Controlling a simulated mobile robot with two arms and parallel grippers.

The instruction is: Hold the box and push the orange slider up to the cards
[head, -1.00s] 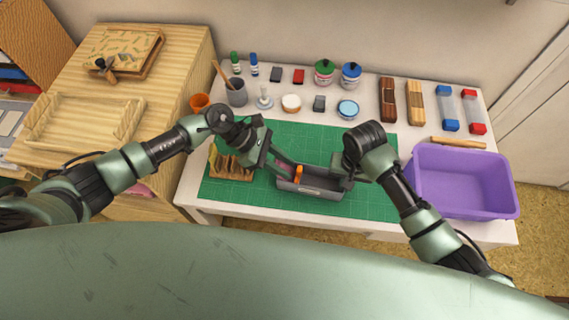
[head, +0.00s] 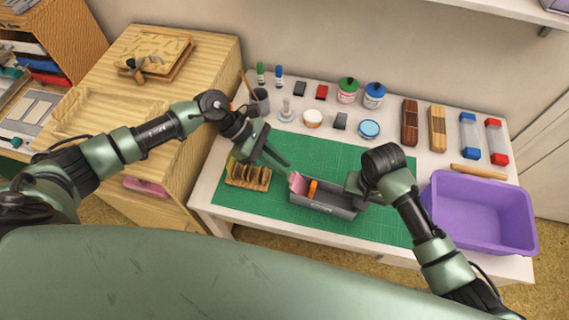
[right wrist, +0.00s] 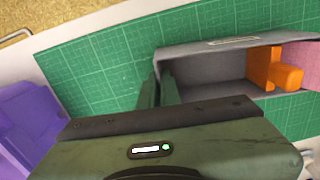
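The grey open-topped box (head: 330,201) lies on the green mat in the head view. The pink cards (head: 297,183) stand in its left end, and the orange slider (head: 312,188) stands upright just right of them. In the right wrist view the slider (right wrist: 272,70) is close to the cards (right wrist: 302,54); whether they touch is unclear. My right gripper (right wrist: 160,88) is shut on the box's end wall, with one finger inside and one outside. My left gripper (head: 284,163) is above and left of the cards, empty, its fingers apart.
A wooden rack (head: 247,177) stands left of the box, below my left gripper. A purple bin (head: 480,213) stands to the right. Several jars, stamps and blocks line the back of the table. The mat (head: 335,155) behind the box is clear.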

